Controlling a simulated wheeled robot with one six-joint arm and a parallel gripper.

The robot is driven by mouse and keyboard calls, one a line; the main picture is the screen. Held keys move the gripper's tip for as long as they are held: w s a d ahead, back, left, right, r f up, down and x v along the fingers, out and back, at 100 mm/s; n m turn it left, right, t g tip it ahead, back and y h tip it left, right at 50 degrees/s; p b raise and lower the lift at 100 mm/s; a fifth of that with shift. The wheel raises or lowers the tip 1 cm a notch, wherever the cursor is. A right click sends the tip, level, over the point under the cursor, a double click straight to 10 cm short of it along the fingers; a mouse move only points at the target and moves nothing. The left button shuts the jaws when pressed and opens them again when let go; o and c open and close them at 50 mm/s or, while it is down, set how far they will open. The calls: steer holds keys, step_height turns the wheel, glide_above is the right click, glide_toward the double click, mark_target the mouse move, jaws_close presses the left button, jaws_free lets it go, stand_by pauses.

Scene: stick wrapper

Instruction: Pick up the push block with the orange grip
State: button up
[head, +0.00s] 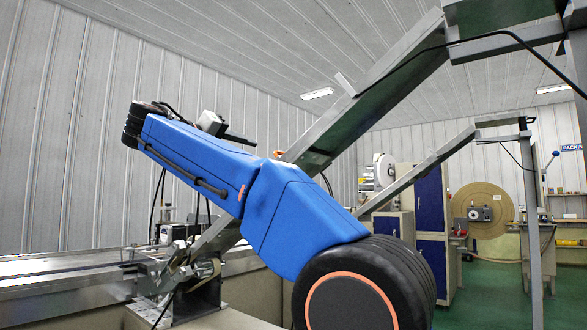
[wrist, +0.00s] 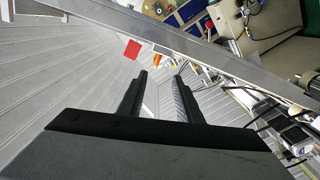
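My gripper (wrist: 161,76) shows in the wrist view with its two dark fingers apart and nothing between them. It is open and empty, up in the air. In the head view my blue arm reaches up to the left and hides part of the scene; the gripper fingers are not clear there.
A long metal machine bed (head: 60,285) runs along the lower left. A sloping metal conveyor (head: 375,95) rises to the upper right behind my arm. A red square (wrist: 132,49) shows in the wrist view. Blue cabinets (head: 430,200) stand farther back; green floor is open at right.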

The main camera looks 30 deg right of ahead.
glide_toward(278, 153)
steer(key=x, duration=0.7)
steer(key=shift+w+f, duration=0.1)
steer(key=shift+w, duration=0.1)
steer(key=shift+x, duration=2.75)
steer(key=shift+c, duration=0.6)
jaws_close()
